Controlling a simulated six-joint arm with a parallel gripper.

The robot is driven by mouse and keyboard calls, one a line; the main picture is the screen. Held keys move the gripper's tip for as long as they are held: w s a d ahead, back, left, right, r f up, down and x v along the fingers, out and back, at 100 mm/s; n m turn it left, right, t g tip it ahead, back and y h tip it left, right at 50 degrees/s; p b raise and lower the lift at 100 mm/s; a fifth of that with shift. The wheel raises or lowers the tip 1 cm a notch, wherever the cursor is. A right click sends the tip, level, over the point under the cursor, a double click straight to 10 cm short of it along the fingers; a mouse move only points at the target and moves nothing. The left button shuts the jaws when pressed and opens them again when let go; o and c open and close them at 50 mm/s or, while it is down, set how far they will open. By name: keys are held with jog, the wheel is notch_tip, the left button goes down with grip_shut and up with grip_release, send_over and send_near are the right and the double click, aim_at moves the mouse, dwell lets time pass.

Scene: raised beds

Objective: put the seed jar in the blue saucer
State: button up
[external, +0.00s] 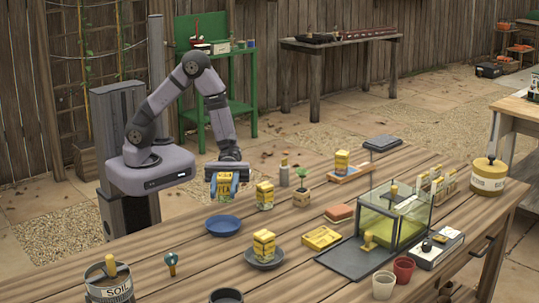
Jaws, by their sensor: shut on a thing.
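My gripper (223,191) points down above the left part of the wooden table, its bluish fingers on either side of a yellow labelled jar (224,180). This looks like a seed jar, held above the table; the fingers hide part of it. The blue saucer (223,226) lies flat and empty on the table, below the gripper in the picture and apart from the held jar. Similar yellow jars stand on the table to the right of the gripper (265,197), in a dark grey saucer (264,262), and on an orange-edged tray (341,163).
A grey bottle (284,173) and a potted seedling (302,192) stand right of the gripper. A soil tin (109,285) and a teal-headed tool (171,263) are at front left.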

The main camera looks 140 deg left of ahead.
aim_at(221, 203)
jog(key=shift+s+d+r, duration=0.35)
jog(key=shift+s+d, duration=0.05)
jog(key=shift+r+h, duration=0.3)
jog(key=shift+f, duration=2.95)
jog(key=shift+f, duration=2.05)
jog(key=shift+f, duration=0.15)
jog(key=o, duration=1.1)
